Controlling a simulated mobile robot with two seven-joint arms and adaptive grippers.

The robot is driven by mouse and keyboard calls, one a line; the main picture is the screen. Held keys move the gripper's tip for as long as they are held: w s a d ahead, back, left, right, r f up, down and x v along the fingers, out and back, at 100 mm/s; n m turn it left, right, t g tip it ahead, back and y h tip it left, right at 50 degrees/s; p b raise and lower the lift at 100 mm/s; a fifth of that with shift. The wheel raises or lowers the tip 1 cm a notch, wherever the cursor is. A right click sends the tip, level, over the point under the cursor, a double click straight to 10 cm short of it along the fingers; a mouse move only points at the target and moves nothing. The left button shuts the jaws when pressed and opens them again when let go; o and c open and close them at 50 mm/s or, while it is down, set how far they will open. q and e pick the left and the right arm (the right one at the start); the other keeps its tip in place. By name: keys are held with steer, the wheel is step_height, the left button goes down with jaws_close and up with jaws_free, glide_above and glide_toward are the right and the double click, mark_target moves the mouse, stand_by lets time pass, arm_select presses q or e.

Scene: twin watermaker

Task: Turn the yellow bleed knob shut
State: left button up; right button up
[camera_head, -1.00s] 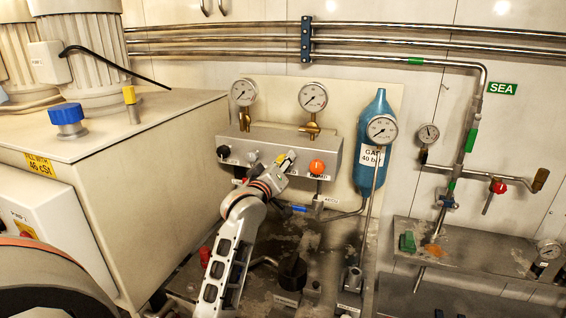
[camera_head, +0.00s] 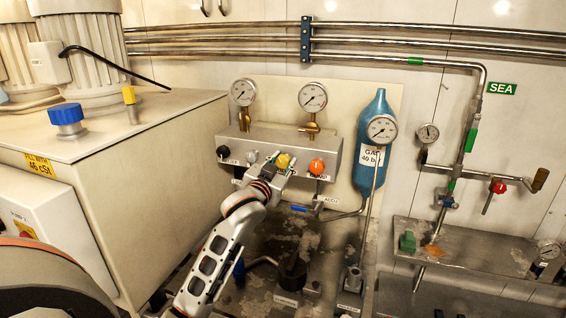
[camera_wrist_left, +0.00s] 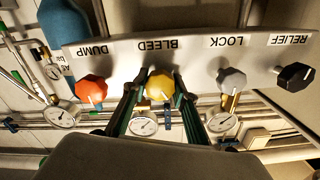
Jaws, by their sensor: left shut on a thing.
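The yellow bleed knob (camera_head: 284,160) sits on the front of the grey valve panel (camera_head: 331,149), between a grey knob and an orange knob. In the left wrist view the yellow knob (camera_wrist_left: 160,87) is under the BLEED label, which appears upside down, and has a pale pointer mark. My left gripper (camera_head: 280,164) is at the panel. In the wrist view its two dark fingers (camera_wrist_left: 160,92) are on either side of the yellow knob, shut on it. My right gripper is out of view.
The orange dump knob (camera_head: 317,167) is close on the right; the grey lock knob (camera_head: 252,157) and black relief knob (camera_head: 223,151) are on the left. Two gauges stand above the panel. A blue cylinder (camera_head: 371,172) stands right of it. A large cream tank (camera_head: 150,165) is left of my arm.

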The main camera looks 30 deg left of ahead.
arm_select(q)
steer(key=m, duration=0.5)
steer(key=shift+m, duration=0.4)
stand_by(0.4)
steer(key=o, duration=1.1)
steer(key=v, duration=1.2)
steer(key=shift+f, duration=0.1)
